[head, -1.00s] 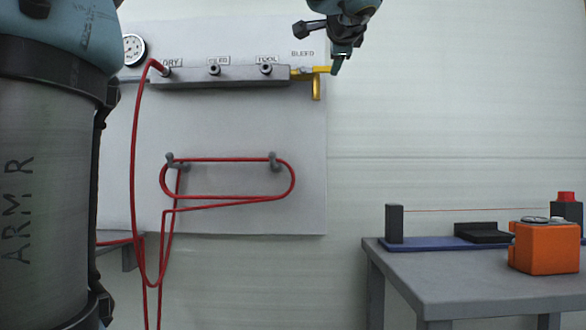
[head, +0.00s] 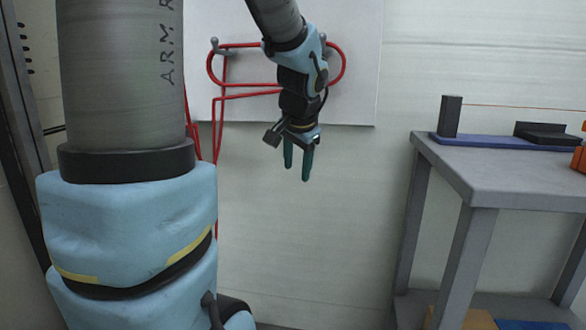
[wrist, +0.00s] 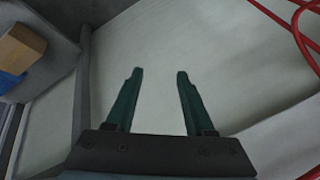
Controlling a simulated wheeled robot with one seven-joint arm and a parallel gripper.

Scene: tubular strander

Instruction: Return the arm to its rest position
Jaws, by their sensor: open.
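My gripper (head: 297,172) hangs from my arm in the middle of the head view, with its two green fingers pointing down. The fingers are apart, with nothing between them. It is in front of the pale wall, below the white board (head: 352,60) and left of the grey table. In the wrist view my gripper (wrist: 158,75) shows both fingers spread and empty, with the bare pale wall beyond them.
A red hose (head: 246,86) hangs looped on hooks on the board, behind my forearm. The grey table (head: 510,178) at right carries a blue base (head: 500,139) with black blocks. An orange box (head: 580,158) is cut off at the right edge. A cardboard box (head: 465,319) sits on the lower shelf.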

